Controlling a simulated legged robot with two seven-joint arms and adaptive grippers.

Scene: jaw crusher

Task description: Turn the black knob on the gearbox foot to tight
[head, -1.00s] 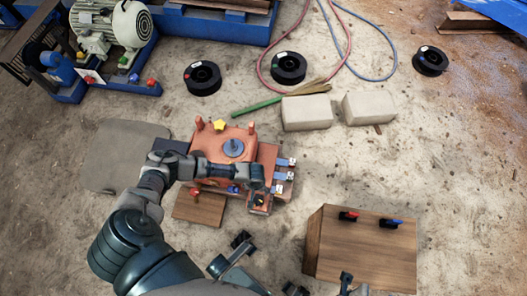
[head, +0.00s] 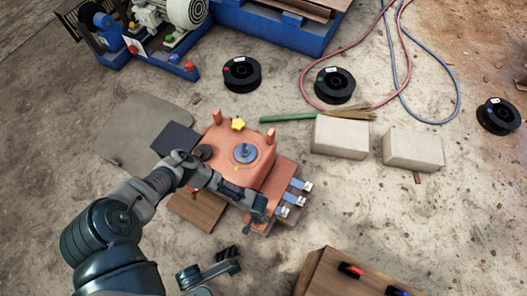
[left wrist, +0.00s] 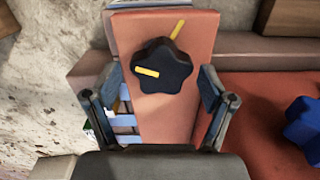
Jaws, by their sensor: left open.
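The black star-shaped knob (left wrist: 163,68) sits on the orange gearbox foot (left wrist: 150,112) in the left wrist view. A yellow stripe on the knob points left. A separate yellow stripe on the foot shows at the knob's upper right edge, and the two are not in line. My left gripper (left wrist: 160,76) is open, with one finger on each side of the knob and visible gaps. In the head view my left gripper (head: 255,212) is over the front corner of the orange gearbox (head: 224,140) and hides the knob. A dark part, likely a finger of my right gripper (head: 215,270), shows at the bottom.
A blue knob (left wrist: 305,128) is right of the gripper in the wrist view. Several blue-and-white pieces (head: 291,199) stand beside the foot. A wooden box (head: 325,272) is at lower right.

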